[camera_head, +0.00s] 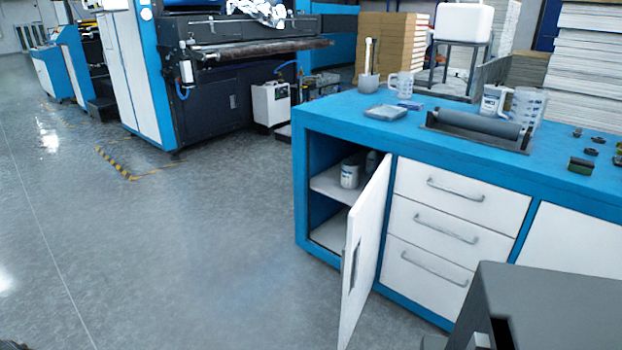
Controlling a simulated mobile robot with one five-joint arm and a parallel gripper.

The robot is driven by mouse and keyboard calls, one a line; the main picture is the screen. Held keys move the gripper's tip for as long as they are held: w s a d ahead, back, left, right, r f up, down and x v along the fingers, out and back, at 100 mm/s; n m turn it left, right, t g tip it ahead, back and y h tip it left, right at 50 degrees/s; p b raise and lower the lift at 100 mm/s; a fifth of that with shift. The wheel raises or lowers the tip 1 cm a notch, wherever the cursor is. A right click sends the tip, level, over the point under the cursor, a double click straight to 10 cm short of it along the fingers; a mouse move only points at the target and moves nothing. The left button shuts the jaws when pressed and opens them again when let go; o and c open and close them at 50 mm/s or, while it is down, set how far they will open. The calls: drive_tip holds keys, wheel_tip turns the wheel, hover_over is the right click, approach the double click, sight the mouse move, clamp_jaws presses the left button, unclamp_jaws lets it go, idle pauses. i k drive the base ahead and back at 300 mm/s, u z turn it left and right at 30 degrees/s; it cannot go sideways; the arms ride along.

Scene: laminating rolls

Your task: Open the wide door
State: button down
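A blue workbench (340,125) with white fronts stands at the right. The white door (366,250) at its left end stands open, swung out towards me from its right edge beside the drawers. A dark handle (357,256) shows on the door. Left of it the open compartment shows a shelf (327,187) with a white can (349,176) and a grey bottle. Another white panel (575,240) right of the drawers is flush with the bench; whether it is a door I cannot tell.
Three white drawers (445,222) are shut. A roller in a cradle (475,125), mugs and cans stand on the bench top. Clear grey floor (200,240) lies left of the bench. A large laminating machine (225,80) stands behind, with yellow-black tape on the floor before it.

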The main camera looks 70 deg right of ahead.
sight(360, 254)
drive_tip(key=u, duration=0.15)
drive_tip(key=i, duration=0.85)
drive_tip(key=z, duration=0.05)
